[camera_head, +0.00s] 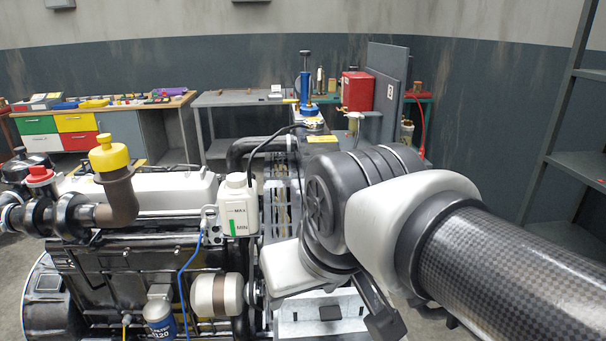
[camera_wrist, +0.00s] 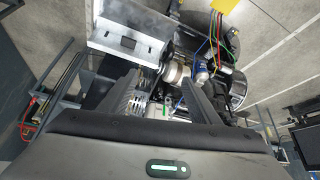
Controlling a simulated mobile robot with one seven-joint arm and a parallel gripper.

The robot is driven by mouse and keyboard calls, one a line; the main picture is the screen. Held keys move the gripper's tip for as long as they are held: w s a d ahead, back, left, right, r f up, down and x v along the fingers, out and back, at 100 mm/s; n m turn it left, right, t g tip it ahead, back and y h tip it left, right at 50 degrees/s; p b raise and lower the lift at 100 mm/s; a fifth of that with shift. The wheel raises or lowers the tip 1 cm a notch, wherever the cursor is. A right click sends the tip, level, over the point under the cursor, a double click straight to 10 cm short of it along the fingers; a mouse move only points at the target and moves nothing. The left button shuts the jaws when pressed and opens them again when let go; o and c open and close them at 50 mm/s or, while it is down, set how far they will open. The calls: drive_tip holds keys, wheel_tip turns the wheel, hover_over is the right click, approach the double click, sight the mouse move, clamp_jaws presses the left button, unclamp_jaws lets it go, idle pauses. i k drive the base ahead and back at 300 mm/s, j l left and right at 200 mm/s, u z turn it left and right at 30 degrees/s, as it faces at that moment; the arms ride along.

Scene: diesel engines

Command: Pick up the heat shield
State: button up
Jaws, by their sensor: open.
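A pale grey metal sheet part (camera_head: 300,318) with a dark rectangle on it shows at the bottom of the head view, beside the engine. I take it for the heat shield, but cannot be sure. It also shows at the upper left in the wrist view (camera_wrist: 102,34), with folded edges. My gripper (camera_wrist: 160,80) is open, its two dark fingers spread apart with nothing held. The sheet part lies beyond the left fingertip, apart from it as far as I can tell. In the head view my arm hides part of the sheet and most of the gripper.
The engine (camera_head: 140,190) fills the left, with a white coolant bottle (camera_head: 240,205), a blue hose (camera_head: 182,275) and a yellow cap (camera_head: 108,154). Coloured wires (camera_wrist: 216,30) show in the wrist view. A shelf rack (camera_head: 570,165) stands right; workbenches (camera_head: 235,98) line the back.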

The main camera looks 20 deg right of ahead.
sight(316, 312)
drive_tip(key=z, duration=1.7)
drive_tip(key=k+j+z, duration=0.6)
drive_tip(key=k+j, duration=0.25)
